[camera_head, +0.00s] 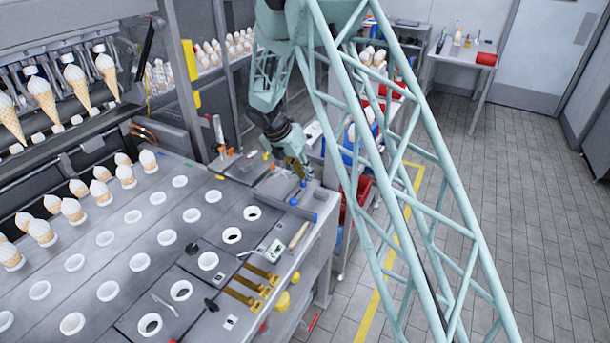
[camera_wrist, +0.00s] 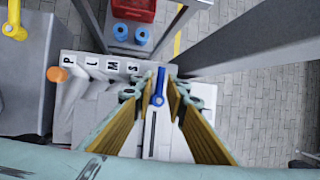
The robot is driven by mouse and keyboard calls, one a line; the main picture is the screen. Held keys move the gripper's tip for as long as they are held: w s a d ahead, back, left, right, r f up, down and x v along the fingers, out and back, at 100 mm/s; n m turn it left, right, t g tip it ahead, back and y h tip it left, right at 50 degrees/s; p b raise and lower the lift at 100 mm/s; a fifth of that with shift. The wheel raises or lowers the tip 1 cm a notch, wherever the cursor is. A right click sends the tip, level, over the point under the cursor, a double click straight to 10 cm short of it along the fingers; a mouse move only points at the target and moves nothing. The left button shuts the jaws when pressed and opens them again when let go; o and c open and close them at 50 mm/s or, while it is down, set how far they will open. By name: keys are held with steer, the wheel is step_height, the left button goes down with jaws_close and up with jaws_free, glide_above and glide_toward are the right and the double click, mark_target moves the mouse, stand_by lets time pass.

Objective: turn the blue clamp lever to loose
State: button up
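The blue clamp lever (camera_wrist: 159,86) is in the middle of the wrist view, with a round end towards the camera. It sits on a pale plate with a dark slot. My gripper (camera_wrist: 158,92) points down at it, its tan-padded fingers on either side of the lever. Gaps show between the lever and both pads, so the gripper looks open around it. In the head view my gripper (camera_head: 301,172) is low over the far right end of the bench. The lever is small there and I cannot tell it surely from nearby blue parts.
Blocks marked P, L, M, S (camera_wrist: 112,66) and an orange knob (camera_wrist: 68,74) lie left of the lever. A yellow lever (camera_wrist: 14,24) stands farther left. A red crate (camera_wrist: 134,10) is beyond. Brass tools (camera_head: 243,297) lie on the bench (camera_head: 215,275) nearer the head camera.

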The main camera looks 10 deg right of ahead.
steer(key=shift+f, duration=0.1)
steer(key=shift+c, duration=0.7)
jaws_close()
